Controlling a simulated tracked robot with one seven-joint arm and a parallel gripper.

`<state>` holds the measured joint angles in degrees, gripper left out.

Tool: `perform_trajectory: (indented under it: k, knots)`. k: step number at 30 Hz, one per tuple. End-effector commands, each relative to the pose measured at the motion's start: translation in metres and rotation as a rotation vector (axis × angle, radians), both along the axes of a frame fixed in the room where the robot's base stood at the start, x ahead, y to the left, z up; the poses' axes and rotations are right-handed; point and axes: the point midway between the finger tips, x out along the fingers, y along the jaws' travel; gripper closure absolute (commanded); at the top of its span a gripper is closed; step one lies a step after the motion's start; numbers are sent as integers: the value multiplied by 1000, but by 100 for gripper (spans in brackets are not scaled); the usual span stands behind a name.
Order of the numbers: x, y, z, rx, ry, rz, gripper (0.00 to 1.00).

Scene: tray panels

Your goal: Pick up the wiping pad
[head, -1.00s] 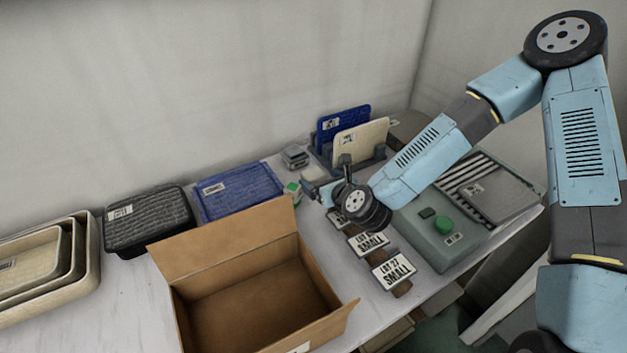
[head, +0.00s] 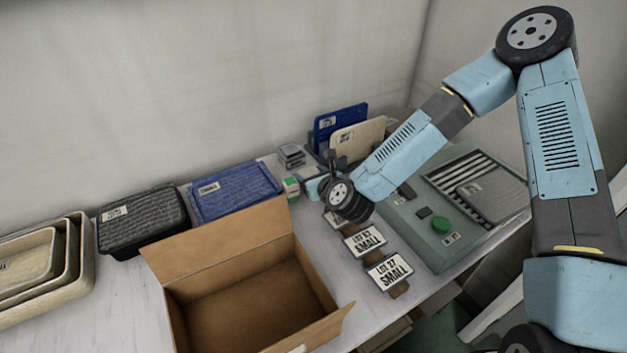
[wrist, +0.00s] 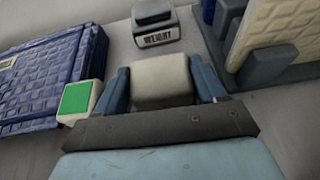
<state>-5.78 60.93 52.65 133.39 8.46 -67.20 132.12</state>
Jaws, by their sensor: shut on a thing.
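The wiping pad, which I take to be the cream block (wrist: 162,88), sits between the two blue fingers of my gripper (wrist: 163,80) in the wrist view. The fingers touch its left and right sides, and my gripper is shut on it. In the head view my gripper (head: 307,186) is low over the table, left of the grey machine, and my wrist hides most of it and the pad. I cannot tell whether the pad is clear of the table.
A green-and-white block (wrist: 82,100) is close left of my gripper. A weight (wrist: 156,32) stands behind, and a panel rack (wrist: 262,68) is to the right. An open cardboard box (head: 250,300), a blue tray (head: 232,190) and labelled stands (head: 365,241) are nearby.

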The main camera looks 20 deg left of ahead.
Motion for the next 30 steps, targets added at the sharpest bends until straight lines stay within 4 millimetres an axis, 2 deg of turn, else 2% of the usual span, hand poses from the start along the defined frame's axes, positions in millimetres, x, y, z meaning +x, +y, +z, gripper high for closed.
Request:
perform_trajectory:
  k: [1, 5, 13, 17, 23, 30]
  knots:
    - [0, 0, 0, 0, 0, 0, 50]
    - [0, 0, 0, 0, 0, -1, 62]
    - [1, 0, 2, 0, -1, -2, 62]
    - [2, 0, 12, 2, -3, -3, 62]
    - [2, -1, 48, 2, -6, -2, 62]
    - [3, -2, 104, 2, -6, -5, 62]
